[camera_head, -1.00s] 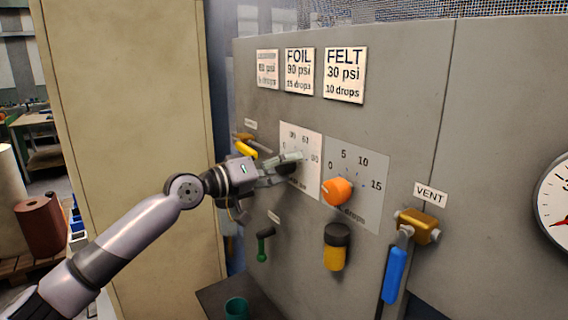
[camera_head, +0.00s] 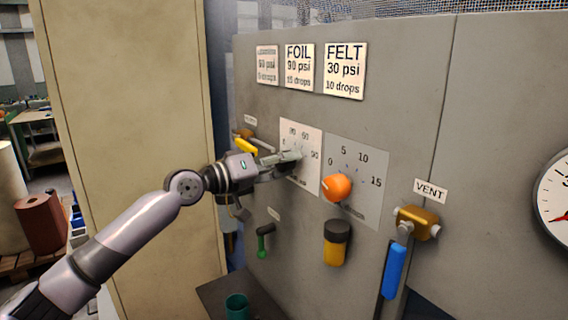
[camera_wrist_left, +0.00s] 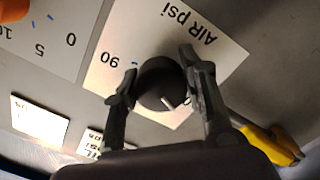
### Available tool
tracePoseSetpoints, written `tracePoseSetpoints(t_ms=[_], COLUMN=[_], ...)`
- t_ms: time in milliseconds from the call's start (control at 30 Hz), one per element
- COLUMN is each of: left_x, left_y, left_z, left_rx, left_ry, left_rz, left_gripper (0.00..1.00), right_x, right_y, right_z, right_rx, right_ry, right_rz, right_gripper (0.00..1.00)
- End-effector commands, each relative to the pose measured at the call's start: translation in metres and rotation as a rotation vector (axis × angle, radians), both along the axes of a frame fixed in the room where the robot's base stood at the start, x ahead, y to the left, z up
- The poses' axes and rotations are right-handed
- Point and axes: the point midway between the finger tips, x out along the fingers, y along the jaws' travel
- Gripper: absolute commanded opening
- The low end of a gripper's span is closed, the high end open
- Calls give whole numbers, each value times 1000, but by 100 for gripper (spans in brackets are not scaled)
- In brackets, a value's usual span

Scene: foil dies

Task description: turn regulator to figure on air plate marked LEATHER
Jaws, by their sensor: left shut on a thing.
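The leftmost plate (camera_head: 267,66) on the panel has a blurred heading and figure; I cannot read them surely in the head view. The regulator is a black knob (camera_wrist_left: 158,84) on the white AIR psi dial (camera_wrist_left: 215,62), which also shows in the head view (camera_head: 313,137). The wrist view shows the dial upside down, with 90 at the left. The knob's white pointer line points down and slightly right there; the figure beyond it is hidden. My left gripper (camera_wrist_left: 158,65) has one finger on each side of the knob, shut on it; in the head view the gripper (camera_head: 291,157) covers the knob.
An orange knob (camera_head: 337,187) on the drops dial (camera_head: 371,165) sits close at the right. A yellow-handled valve (camera_head: 246,146) is close at the left. Below are a green-handled lever (camera_head: 262,244) and a black-and-yellow cylinder (camera_head: 335,244). A blue-handled VENT valve (camera_head: 394,272) stands further right.

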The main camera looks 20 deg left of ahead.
Motion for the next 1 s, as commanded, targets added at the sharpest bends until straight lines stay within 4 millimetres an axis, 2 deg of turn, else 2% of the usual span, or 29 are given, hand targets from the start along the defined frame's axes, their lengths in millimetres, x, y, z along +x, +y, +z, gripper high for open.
tracePoseSetpoints(t_ms=[367,1000], left_x=[0,2], left_y=[0,1], left_z=[-4,-4], left_rx=[103,565], left_ry=[-81,-439], left_rz=[-1,-1], left_gripper=[11,11], right_x=[0,0], right_y=[0,-1], right_z=[-17,-56], right_rx=[0,-1], right_ry=[0,0], right_rz=[0,0], right_gripper=[40,40])
